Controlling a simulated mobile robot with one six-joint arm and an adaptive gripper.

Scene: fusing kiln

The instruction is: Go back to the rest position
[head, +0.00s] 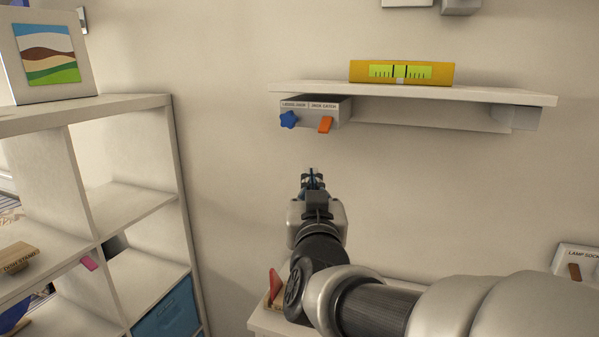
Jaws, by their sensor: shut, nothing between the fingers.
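My gripper (312,180) is in the middle of the head view, pointing away from me toward the wall. Its fingers are shut with nothing held. It is in the air below a wall shelf (500,96), apart from it in the picture. My arm comes in from the lower right and covers part of a low white surface below.
A grey box (338,107) with a blue star knob (289,119) and an orange lever (325,124) hangs under the shelf. A yellow level (400,72) lies on top. A white shelving unit (140,103) stands left. A labelled panel (577,260) is at right.

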